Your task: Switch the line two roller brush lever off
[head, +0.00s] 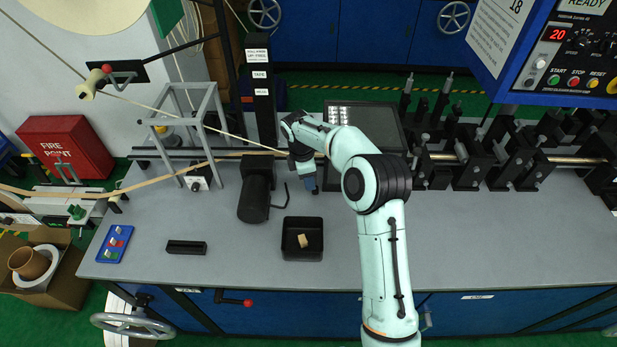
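I cannot pick out a lever clearly marked as the line two roller brush lever. A black post (263,98) at the back of the bench carries several small white labels, too small to read surely. My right arm reaches up from the bottom, and my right gripper (309,184) points down over the bench, just right of a black motor-like cylinder (254,199). Its fingers are small and partly hidden by the wrist, so I cannot tell whether they are open or shut. A thin bent black rod (281,197) lies beside the cylinder. My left gripper is not in view.
A black bar (186,247) and a blue switch plate (114,243) lie to the left. Black clamps (468,160) line a rod at right. The right front bench is clear.

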